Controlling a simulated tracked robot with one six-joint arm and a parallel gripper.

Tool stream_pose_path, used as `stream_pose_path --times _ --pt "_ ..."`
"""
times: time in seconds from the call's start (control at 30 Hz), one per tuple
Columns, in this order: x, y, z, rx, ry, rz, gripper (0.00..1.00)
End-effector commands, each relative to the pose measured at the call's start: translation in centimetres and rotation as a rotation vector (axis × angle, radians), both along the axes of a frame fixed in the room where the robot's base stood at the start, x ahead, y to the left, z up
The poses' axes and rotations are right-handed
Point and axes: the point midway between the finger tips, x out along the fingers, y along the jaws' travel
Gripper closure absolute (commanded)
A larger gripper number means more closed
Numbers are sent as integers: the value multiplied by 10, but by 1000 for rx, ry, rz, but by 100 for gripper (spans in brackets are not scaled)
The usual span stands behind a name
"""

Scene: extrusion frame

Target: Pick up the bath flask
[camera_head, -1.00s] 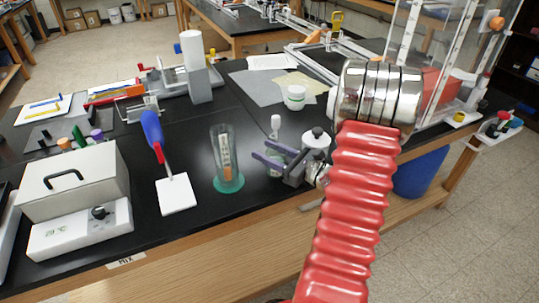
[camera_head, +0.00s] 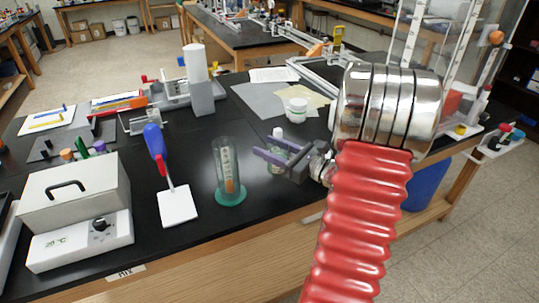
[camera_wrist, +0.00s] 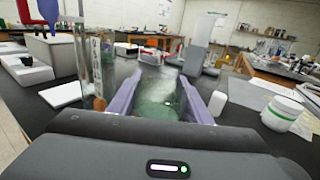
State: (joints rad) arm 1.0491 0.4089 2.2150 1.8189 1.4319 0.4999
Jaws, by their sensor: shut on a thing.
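The bath flask, a clear glass vessel with greenish contents, sits between the purple fingers of my gripper in the wrist view (camera_wrist: 158,104). In the head view the flask (camera_head: 277,166) is partly hidden by the fingers, near the bench's front edge. My gripper (camera_head: 270,147) reaches in from the right and is shut on the flask; its fingers flank the glass in the wrist view (camera_wrist: 161,88). I cannot tell whether the flask's base touches the bench.
A tall glass cylinder with a green base (camera_head: 230,190) stands just left of the flask. A white lidded jar (camera_head: 296,110) stands behind it. Bare black bench lies between.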

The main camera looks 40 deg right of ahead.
Motion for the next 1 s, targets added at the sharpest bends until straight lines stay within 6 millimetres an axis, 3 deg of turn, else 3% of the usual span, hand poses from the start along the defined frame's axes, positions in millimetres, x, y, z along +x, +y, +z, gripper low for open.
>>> stream_pose_path --times 0.4,1.0 --pt "0 0 27 -1 -1 -1 79" --pt "0 0 33 0 0 0 79"
